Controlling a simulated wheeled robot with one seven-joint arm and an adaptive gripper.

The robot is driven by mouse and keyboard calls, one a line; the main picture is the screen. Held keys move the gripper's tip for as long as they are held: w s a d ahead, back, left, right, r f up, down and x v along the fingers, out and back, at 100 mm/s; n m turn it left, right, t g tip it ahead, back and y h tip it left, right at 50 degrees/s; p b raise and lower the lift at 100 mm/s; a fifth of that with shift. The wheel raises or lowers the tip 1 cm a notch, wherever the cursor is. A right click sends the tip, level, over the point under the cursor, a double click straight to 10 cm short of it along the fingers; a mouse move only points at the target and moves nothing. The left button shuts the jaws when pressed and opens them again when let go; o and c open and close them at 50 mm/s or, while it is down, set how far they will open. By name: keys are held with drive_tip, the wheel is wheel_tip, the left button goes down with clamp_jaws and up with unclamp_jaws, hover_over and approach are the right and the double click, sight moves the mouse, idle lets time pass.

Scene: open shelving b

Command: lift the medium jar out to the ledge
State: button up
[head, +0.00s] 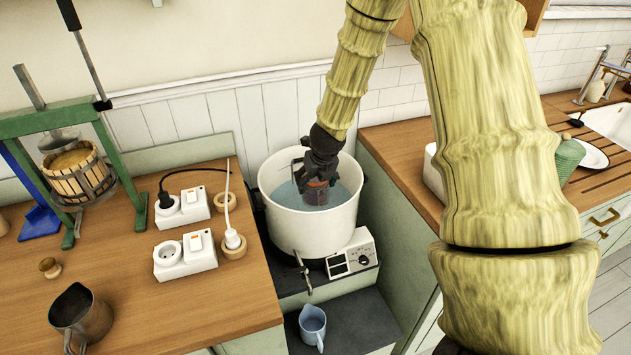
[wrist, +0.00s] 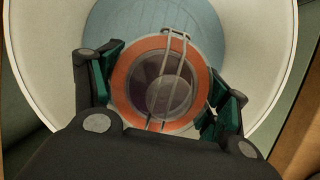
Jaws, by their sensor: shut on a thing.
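The jar (wrist: 160,88) is in my gripper (wrist: 168,98), seen from above in the wrist view. It has a clear glass lid, an orange ring seal and a wire clasp across the top. The dark gripper fingers press on it from left and right. In the head view the jar (head: 316,192) shows below my gripper (head: 318,178), inside the rim of a large white pot (head: 312,232) with bluish water in it. The jar's lower part is hard to make out, so I cannot tell whether it touches the water. I cannot judge its size against other jars.
A wooden counter (head: 130,315) on the left carries white socket blocks (head: 185,255), a metal jug (head: 80,315) and a fruit press (head: 75,175). A blue jug (head: 312,325) stands on a dark lower shelf (head: 362,325). Another wooden counter (head: 400,160) lies to the right.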

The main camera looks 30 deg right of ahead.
drive_tip(key=shift+r+p, duration=5.05)
drive_tip(key=shift+r, duration=0.4)
drive_tip(key=shift+f, duration=0.1)
